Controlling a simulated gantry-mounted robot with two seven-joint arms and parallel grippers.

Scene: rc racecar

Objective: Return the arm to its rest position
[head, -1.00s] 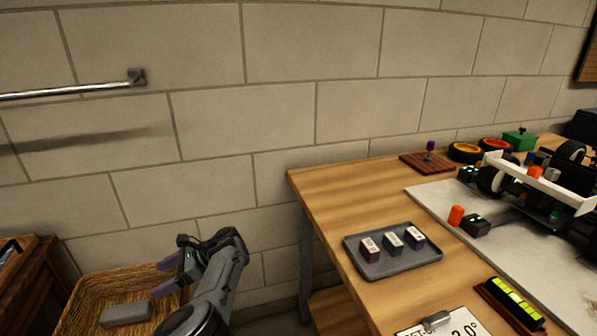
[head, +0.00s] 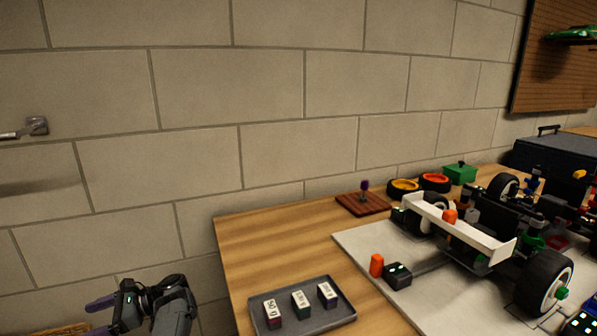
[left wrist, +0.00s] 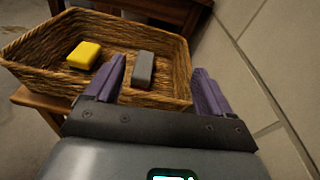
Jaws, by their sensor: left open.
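My left arm (head: 172,308) shows at the bottom left of the head view, left of the workbench. Its gripper's purple fingers (head: 100,310) lie partly beyond the lower edge there. In the left wrist view my left gripper (left wrist: 158,88) is open and empty, with its two purple fingers spread apart in front of a wicker basket (left wrist: 25,48). A grey block (left wrist: 143,68) and a yellow block (left wrist: 84,55) lie inside the basket. The grey block appears between the fingers but beyond them. My right gripper is in neither view.
The wooden workbench (head: 262,243) holds a grey tray (head: 340,312) with three small labelled blocks, a white mat (head: 360,243) and the racecar (head: 470,225). A wooden stand (head: 362,204) and two wheels (head: 403,186) sit at the back. A block wall (head: 200,90) stands behind.

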